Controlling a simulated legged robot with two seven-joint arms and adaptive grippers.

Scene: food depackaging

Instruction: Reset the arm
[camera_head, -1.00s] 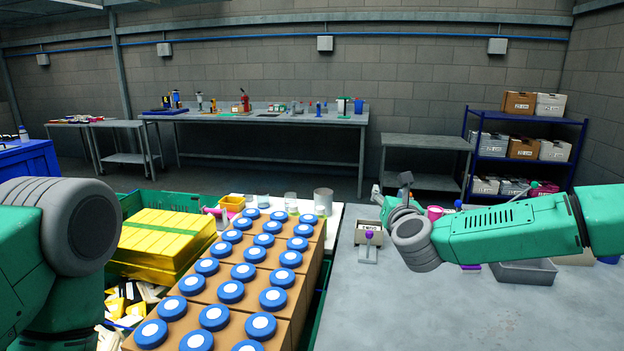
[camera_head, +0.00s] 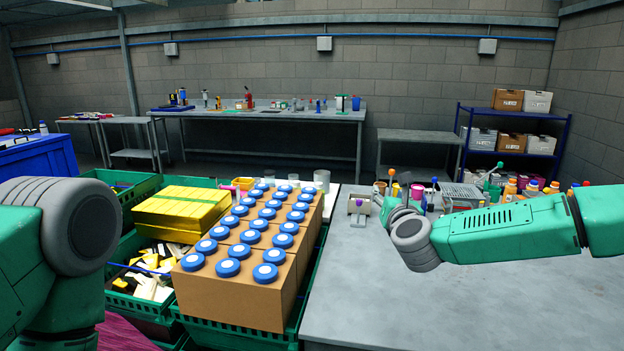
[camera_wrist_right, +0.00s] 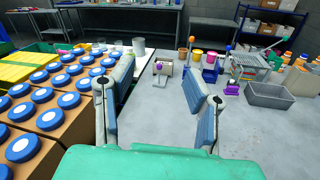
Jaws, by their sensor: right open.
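My right arm reaches in from the right over the grey table (camera_head: 470,300) in the head view. Its gripper (camera_head: 388,196) points away from me, near the table's far part. In the right wrist view the two fingers of the right gripper (camera_wrist_right: 158,85) stand wide apart with nothing between them. It hangs above the table, just right of the boxes with blue lids. My left arm (camera_head: 60,240) fills the left edge of the head view; its gripper is outside the picture.
Brown boxes with blue lids (camera_head: 228,298) stand in a green crate (camera_head: 258,334). Yellow boxes (camera_head: 180,208) lie left of them. Bottles and a grey bin (camera_wrist_right: 268,95) stand at the table's far side. The table's front is clear.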

